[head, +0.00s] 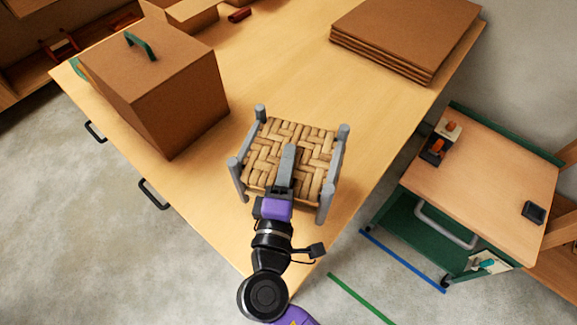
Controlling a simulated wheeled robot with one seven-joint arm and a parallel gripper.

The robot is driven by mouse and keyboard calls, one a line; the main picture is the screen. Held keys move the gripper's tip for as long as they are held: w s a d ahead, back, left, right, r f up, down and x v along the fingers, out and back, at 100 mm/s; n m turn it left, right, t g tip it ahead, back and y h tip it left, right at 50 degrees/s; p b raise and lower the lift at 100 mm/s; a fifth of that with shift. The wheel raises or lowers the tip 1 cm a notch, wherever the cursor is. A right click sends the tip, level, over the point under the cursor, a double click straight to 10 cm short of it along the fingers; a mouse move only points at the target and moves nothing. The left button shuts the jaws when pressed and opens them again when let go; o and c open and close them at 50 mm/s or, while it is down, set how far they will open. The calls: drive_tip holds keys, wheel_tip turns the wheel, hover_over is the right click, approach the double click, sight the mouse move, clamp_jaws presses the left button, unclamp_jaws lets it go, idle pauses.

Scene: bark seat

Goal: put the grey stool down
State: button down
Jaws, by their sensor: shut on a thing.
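The grey stool (300,160) has grey posts and rails and a woven bark seat. It is at the middle of the head view, over the near corner of the wooden table (250,75), seat facing up. My gripper (285,175) reaches in from the bottom and is shut on the stool at its near side. The gripper hides part of the near rail and seat edge. I cannot tell whether the stool's feet touch the table top.
A brown box with a green handle (160,85) stands to the left on the table. Stacked brown boards (405,35) lie at the back right. A green cart (480,190) stands to the right on the floor.

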drive_tip(key=shift+f, duration=0.85)
drive_tip(key=shift+f, duration=0.1)
drive_tip(key=c, duration=0.9)
unclamp_jaws()
drive_tip(key=shift+r, duration=0.2)
drive_tip(key=s+a+b, duration=0.1)
drive_tip(key=s+b, duration=0.1)
drive_tip(key=s, duration=1)
drive_tip(key=shift+a+f, duration=0.15)
drive_tip(key=shift+a, duration=0.15)
